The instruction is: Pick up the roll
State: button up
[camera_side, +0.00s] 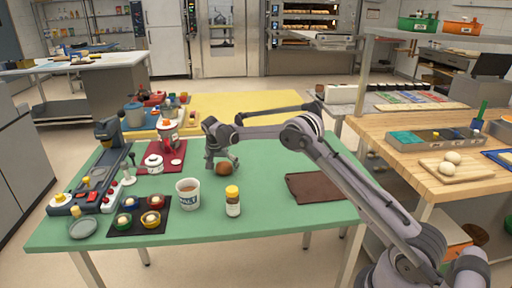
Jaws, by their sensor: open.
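The roll (223,169) is a small round brown thing on the green table (262,218), near its middle. My gripper (222,161) reaches down from the end of my arm right over the roll. Its fingers are open, and one shows to each side of the roll's upper part. I cannot tell whether the fingers touch the roll. The top of the roll is partly hidden by the gripper.
A white cup (188,193) and a yellow-capped bottle (232,201) stand in front of the roll. A brown board (317,187) lies to the right. A white lidded pot (154,163) and a dark tray of small bowls (122,228) are at the left. The front middle is clear.

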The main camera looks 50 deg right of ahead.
jog(key=shift+f, duration=0.2)
jog(key=c, duration=1.1)
jog(key=shift+c, duration=0.2)
